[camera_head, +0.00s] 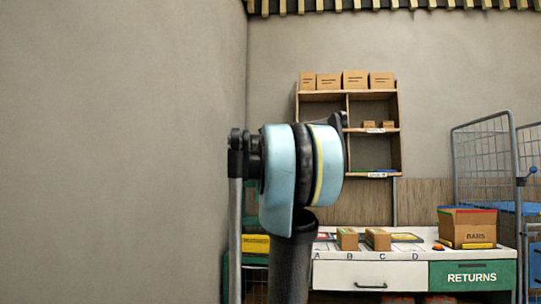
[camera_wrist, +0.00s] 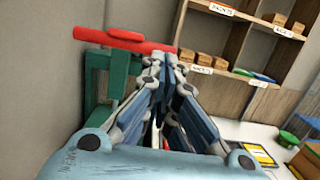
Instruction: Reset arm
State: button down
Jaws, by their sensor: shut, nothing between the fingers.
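My gripper (camera_wrist: 163,62) shows in the wrist view with its two fingers drawn together at the tips and nothing between them. It points toward the wall and shelf area, away from the counter top at lower right. In the head view my blue and black arm joint fills the middle, and the gripper itself cannot be made out there.
In the wrist view a red bar (camera_wrist: 125,40) and a green upright (camera_wrist: 99,75) lie behind the fingers. A white counter (camera_head: 340,250) with small boxes, a BARS carton (camera_head: 468,231) and a wooden shelf (camera_head: 348,95) stand beyond. A wire cage (camera_head: 484,160) is at right.

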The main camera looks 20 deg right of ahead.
jog(key=s+a+f+n+g+y, duration=0.2)
jog(key=s+a+f+n+y, duration=0.3)
jog(key=f+n, duration=0.45)
jog(key=s+a+f+n+g+y, duration=0.2)
jog(key=s+a+f+n, duration=0.45)
jog(key=f, duration=0.65)
jog(key=s+a+f+n+g+y, duration=0.2)
jog(key=s+a+f+n+y, duration=0.15)
jog(key=a+f+n, duration=0.65)
jog(key=s+d+f+n+g+h, duration=0.1)
jog(key=s+f+n+g, duration=0.4)
jog(key=s+f, duration=0.8)
jog(key=s+d+f+n+g+h, duration=0.1)
jog(key=s+d+f+n+g, duration=0.2)
jog(key=s+f+n, duration=0.7)
jog(key=s+f+g, duration=0.1)
jog(key=s+f, duration=0.3)
jog(key=f, duration=0.3)
jog(key=shift+s+d+f+g, duration=0.25)
jog(key=shift+d+f+g, duration=0.1)
jog(key=shift+f+g, duration=0.05)
